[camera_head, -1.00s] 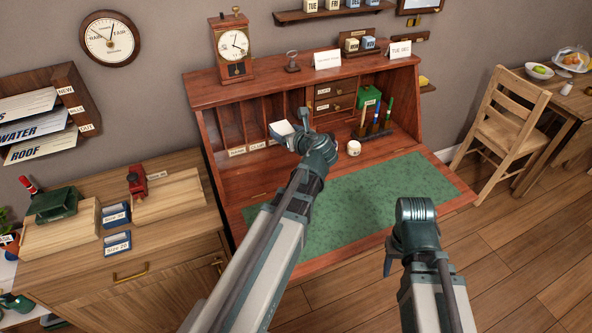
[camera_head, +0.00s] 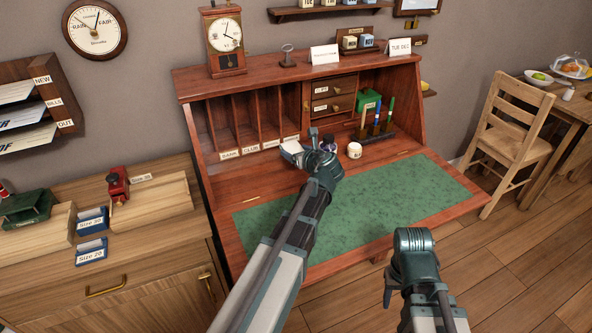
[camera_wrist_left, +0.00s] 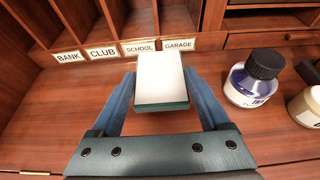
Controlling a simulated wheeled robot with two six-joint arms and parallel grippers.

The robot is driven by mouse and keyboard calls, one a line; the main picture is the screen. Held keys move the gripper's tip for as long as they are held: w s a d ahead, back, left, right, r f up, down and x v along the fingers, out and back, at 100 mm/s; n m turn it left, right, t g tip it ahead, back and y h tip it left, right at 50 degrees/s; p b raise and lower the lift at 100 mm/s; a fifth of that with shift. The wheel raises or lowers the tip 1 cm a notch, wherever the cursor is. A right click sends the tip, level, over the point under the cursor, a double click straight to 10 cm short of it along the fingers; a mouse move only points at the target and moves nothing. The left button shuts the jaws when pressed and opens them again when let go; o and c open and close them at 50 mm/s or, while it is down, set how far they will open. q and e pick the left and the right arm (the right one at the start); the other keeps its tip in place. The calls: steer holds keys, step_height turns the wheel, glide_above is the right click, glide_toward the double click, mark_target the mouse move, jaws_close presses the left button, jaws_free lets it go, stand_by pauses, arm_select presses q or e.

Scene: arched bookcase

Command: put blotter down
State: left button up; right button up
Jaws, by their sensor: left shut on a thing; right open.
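The blotter (camera_wrist_left: 162,80) is a small block with a white top and a dark green edge. My left gripper (camera_wrist_left: 160,100) is shut on it, with a blue finger on each side. In the head view the blotter (camera_head: 291,147) shows as a white patch at the tip of my left gripper (camera_head: 302,152), in front of the labelled slots of the desk (camera_head: 270,185). Whether its underside touches the wood cannot be told. My right gripper (camera_head: 388,292) is open and empty in front of the desk, low in the head view.
An ink bottle (camera_wrist_left: 253,80) stands right of the blotter, with a cream jar (camera_wrist_left: 308,105) beyond it. Slots labelled Bank, Club, School and Garage are behind. A pen stand (camera_head: 374,134) is further right. The green desk mat (camera_head: 385,198) is bare.

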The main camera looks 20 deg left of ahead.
arm_select(q)
steer(key=shift+f, duration=0.1)
step_height(320, 180, down, 4)
steer(key=b, duration=0.3)
steer(key=shift+b, duration=0.35)
steer(key=o, duration=1.3)
steer(key=shift+c, duration=0.2)
